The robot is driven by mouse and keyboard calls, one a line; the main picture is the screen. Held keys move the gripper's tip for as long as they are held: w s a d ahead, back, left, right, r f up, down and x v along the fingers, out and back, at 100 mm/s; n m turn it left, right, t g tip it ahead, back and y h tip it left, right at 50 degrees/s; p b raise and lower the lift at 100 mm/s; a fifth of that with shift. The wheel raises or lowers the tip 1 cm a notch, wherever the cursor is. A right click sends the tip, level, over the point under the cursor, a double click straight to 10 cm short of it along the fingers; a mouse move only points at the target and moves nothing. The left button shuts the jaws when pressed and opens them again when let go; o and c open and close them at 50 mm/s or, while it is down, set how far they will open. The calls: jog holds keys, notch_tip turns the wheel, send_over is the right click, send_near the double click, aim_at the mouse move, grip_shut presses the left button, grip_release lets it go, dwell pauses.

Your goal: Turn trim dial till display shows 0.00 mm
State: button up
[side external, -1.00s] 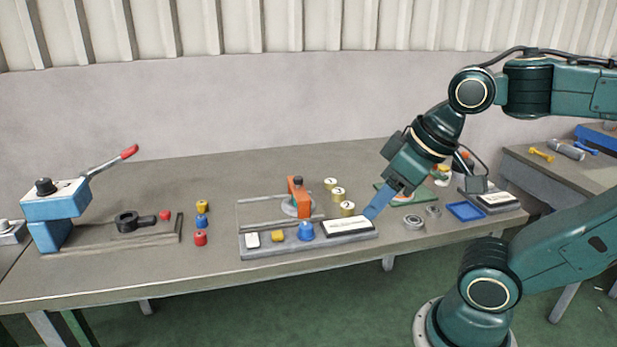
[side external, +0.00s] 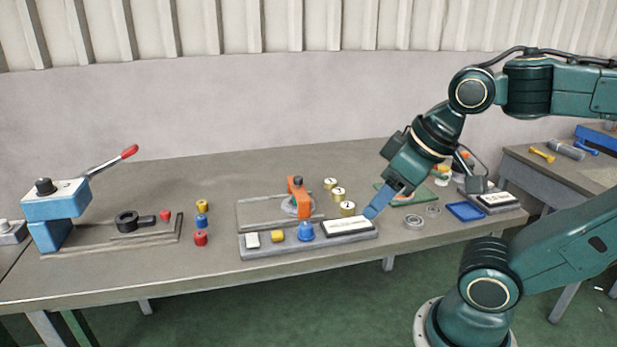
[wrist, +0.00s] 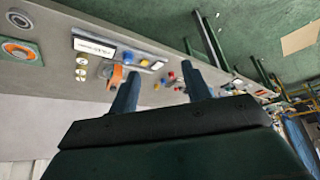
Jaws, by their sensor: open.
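A grey console (side external: 262,252) lies at the front of the bench with a white display panel (side external: 347,226) at its right end; its reading is too small to make out. A blue domed knob (side external: 306,231) sits left of the panel, then a yellow piece (side external: 278,236) and a white one (side external: 252,240). I cannot tell which is the trim dial. My gripper (side external: 371,213) hangs tilted by the panel's right end, apparently apart from it. In the wrist view the two fingers (wrist: 163,70) are spread and empty, and the panel (wrist: 94,46) is beyond them, upper left.
An orange fixture (side external: 299,197) and several numbered brass pieces (side external: 339,194) stand behind the console. Metal rings (side external: 413,221) and a blue tray (side external: 465,211) are to the right. A blue press with a red-tipped lever (side external: 57,208) is at far left. The bench's back middle is clear.

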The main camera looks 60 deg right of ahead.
jog(key=shift+o, duration=0.7)
jog(key=m+g, duration=0.6)
send_over(306, 226)
notch_tip(306, 226, down, 9)
jog(key=shift+d, duration=0.1)
jog(key=shift+f, duration=6.8)
jog(key=shift+c, duration=0.4)
